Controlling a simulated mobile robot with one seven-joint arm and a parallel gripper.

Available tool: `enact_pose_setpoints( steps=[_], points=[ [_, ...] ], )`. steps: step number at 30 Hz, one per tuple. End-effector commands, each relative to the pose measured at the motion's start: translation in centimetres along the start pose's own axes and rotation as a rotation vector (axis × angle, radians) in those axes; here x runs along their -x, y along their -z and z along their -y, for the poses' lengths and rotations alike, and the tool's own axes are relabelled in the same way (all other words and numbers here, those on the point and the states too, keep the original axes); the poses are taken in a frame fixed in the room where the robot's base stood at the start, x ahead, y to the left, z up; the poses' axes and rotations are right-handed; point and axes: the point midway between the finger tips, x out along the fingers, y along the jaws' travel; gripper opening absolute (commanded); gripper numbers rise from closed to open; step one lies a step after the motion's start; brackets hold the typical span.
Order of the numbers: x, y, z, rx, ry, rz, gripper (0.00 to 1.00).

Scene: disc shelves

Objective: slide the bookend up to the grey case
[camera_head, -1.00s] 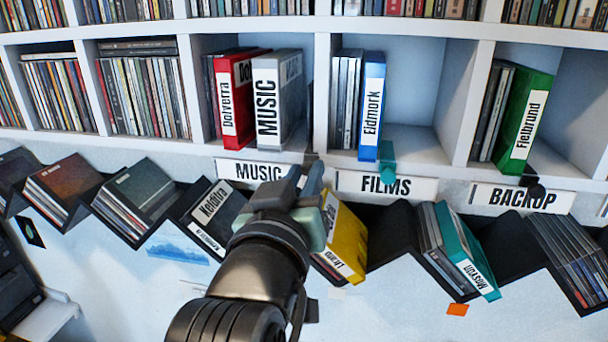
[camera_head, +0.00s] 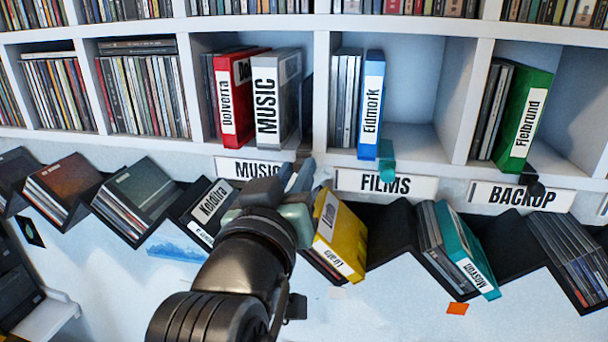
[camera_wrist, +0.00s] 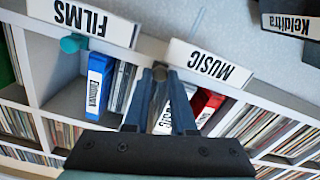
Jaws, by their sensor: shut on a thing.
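The grey case (camera_head: 278,100), labelled MUSIC, stands upright beside a red case in the MUSIC compartment. The dark bookend (camera_head: 307,105) stands just right of the grey case, near the compartment's right divider; I cannot tell whether they touch. In the wrist view my gripper (camera_wrist: 160,80) is shut on the bookend's small dark knob (camera_wrist: 160,71). The grey case shows partly behind the fingers in the wrist view, and the rest of the bookend is hidden there.
The red case (camera_head: 236,100) is left of the grey case. A divider (camera_head: 322,90) separates the two. A yellow case (camera_head: 345,240) leans in the rack below, close to my wrist.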

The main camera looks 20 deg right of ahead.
Motion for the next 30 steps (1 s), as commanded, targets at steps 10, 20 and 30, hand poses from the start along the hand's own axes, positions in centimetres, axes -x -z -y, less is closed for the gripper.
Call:
enact_pose_setpoints(
  steps=[10,20,30],
  points=[
    [0.1,1.1,3.5,0.000,0.003,-0.005,0.00],
    [0.1,1.0,3.4,0.000,0.003,-0.004,0.53],
    [0.3,0.9,3.4,0.000,0.002,-0.004,0.54]
  ],
)
